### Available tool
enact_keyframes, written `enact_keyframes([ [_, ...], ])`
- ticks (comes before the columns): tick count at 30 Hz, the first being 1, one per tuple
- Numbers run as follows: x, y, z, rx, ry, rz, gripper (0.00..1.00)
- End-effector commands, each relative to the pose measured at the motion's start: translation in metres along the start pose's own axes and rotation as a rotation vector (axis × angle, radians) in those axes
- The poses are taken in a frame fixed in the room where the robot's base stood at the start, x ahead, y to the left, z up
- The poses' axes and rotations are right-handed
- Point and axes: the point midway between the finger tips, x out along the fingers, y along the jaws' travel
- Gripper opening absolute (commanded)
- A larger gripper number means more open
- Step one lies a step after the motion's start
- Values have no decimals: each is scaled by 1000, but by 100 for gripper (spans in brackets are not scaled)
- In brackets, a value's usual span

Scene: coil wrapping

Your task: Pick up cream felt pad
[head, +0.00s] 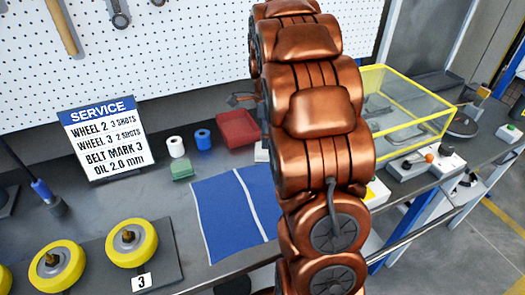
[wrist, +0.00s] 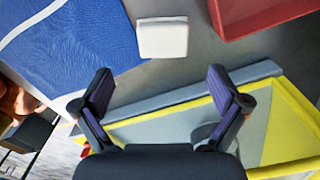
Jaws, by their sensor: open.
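The cream felt pad (wrist: 162,38) is a small pale rounded block on the grey bench. In the wrist view it lies at top centre, between a blue cloth and a red tray. My gripper (wrist: 160,72) is open and empty. Its two dark fingers point toward the pad, which appears beyond the fingertips, apart from both and roughly centred between them.
The blue cloth (head: 222,208) has a white stripe. The red tray (head: 237,128) stands behind the pad. A white roll (head: 175,147), blue roll (head: 203,138) and green block (head: 182,170) stand left. A yellow-framed clear box (head: 408,105) is right. Yellow wheels (head: 131,243) sit front left.

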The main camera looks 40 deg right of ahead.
Motion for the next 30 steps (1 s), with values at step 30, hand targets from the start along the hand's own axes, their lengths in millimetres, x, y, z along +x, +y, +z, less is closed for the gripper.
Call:
enact_keyframes([
  [30, 62, -5, 2, -3, 1, 0, 85],
])
